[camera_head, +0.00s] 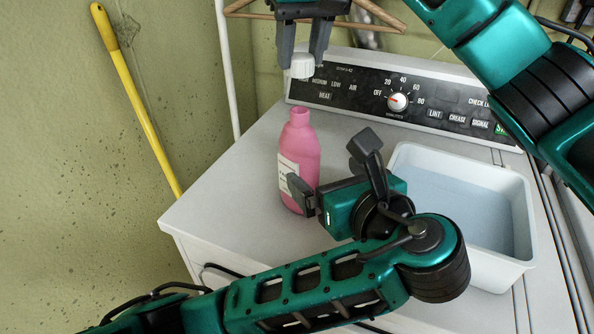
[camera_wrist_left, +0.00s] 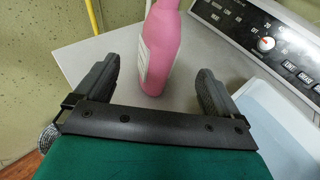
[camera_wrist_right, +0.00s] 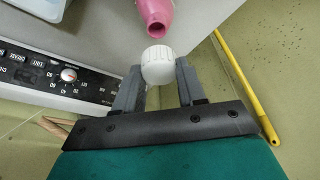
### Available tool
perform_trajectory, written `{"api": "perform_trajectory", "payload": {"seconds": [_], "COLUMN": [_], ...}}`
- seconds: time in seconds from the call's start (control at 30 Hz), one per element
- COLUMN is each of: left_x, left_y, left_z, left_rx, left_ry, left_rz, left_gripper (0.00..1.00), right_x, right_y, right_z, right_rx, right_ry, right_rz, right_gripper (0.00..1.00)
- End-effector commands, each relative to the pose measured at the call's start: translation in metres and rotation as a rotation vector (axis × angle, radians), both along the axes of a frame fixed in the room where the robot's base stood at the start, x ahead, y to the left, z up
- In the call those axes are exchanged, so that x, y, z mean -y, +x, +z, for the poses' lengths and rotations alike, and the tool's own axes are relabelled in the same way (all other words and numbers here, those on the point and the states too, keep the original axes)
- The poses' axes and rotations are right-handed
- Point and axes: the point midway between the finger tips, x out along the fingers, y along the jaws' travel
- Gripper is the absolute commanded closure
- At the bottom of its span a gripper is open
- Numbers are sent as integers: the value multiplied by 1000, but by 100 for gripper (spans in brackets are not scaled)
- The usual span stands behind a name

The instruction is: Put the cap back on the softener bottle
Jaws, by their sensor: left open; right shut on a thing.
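The pink softener bottle (camera_head: 302,146) stands upright and uncapped on the dryer top, a white label on its side. Its body also shows in the left wrist view (camera_wrist_left: 161,45), and its open mouth in the right wrist view (camera_wrist_right: 156,27). My right gripper (camera_head: 304,62) is shut on the white ribbed cap (camera_head: 302,66), holding it above the bottle, apart from the mouth. The cap also shows between the fingertips in the right wrist view (camera_wrist_right: 158,65). My left gripper (camera_head: 335,165) is open beside the bottle's lower body; in the left wrist view the bottle stands between and beyond its fingers.
A white tub (camera_head: 525,225) sits on the dryer to the right of the bottle. The dryer's control panel (camera_head: 430,105) rises behind. A yellow-handled pole (camera_head: 135,95) leans on the left wall. The dryer top left of the bottle is clear.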

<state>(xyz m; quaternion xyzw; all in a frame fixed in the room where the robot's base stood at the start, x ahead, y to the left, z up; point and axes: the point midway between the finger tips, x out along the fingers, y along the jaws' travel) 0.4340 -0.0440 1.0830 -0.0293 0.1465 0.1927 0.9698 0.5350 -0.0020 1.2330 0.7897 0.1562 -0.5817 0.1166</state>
Motion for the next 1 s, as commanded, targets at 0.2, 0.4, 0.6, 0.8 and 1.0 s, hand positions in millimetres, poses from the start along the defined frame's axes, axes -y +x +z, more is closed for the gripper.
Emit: {"api": "perform_trajectory", "payload": {"seconds": [0.2,0.4,0.6,0.8,1.0], "left_x": [-1,-10,-11,-20,-34], "left_y": [2,21,38,51,78], "left_z": [-1,-7,-10,-15,-26], "left_rx": [0,3,10,7,1], "left_ry": [2,4,1,3,4], "left_rz": [1,3,-16,-6,6], "left_gripper": [4,4,4,4,4], "right_x": [0,0,0,0,0], "right_y": [0,0,0,0,0], "right_z": [0,0,0,0,0], "right_rx": [0,0,0,0,0], "right_ry": [0,0,0,0,0], "right_rz": [0,0,0,0,0], "right_gripper": [88,88,88,88,88]}}
